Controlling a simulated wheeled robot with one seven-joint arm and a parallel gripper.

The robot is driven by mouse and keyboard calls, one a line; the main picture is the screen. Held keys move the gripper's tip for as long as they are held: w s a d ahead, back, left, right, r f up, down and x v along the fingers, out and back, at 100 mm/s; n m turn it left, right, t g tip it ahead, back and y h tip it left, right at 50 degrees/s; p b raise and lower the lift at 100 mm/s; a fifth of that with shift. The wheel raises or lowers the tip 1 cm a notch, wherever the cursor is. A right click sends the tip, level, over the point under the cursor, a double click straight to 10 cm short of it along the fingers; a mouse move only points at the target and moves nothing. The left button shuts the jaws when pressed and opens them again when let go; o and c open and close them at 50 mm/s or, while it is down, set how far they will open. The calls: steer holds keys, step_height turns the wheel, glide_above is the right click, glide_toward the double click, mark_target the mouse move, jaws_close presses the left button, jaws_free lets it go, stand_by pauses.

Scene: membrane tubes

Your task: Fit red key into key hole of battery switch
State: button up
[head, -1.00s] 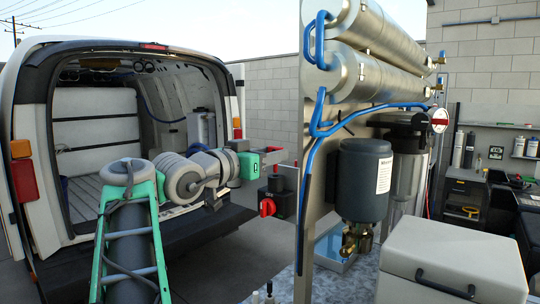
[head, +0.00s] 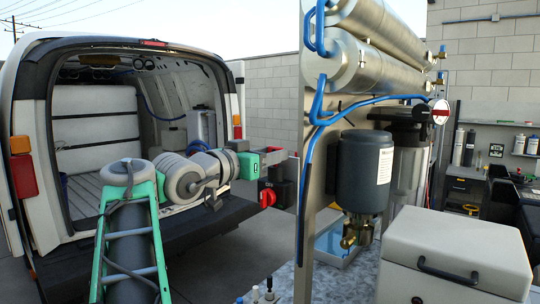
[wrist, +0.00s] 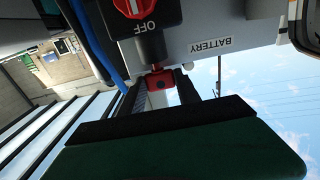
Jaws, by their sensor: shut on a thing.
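The battery switch is a black box with a red knob; it shows in the head view (head: 282,190) and at the top of the wrist view (wrist: 165,16), marked OFF. Below it in the wrist view is a dark round key socket (wrist: 150,48). My gripper (wrist: 163,86) is shut on the red key (wrist: 159,80), which lies between the fingertips. The key's front end meets the socket's lower edge in the picture; I cannot tell whether it is inside.
A grey metal panel (head: 311,150) carries the switch, blue hoses, steel cylinders (head: 385,55) and a dark canister (head: 364,170). A light grey case (head: 460,240) stands at the lower right. An open van (head: 30,215) is behind my arm at left.

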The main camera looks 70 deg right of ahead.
steer(key=shift+f+b, duration=0.45)
steer(key=shift+f, duration=0.15)
steer(key=o, duration=1.4)
steer(key=b+v, duration=0.1)
steer(key=v, duration=0.7)
steer(key=shift+b, duration=0.35)
steer(key=shift+d, duration=0.1)
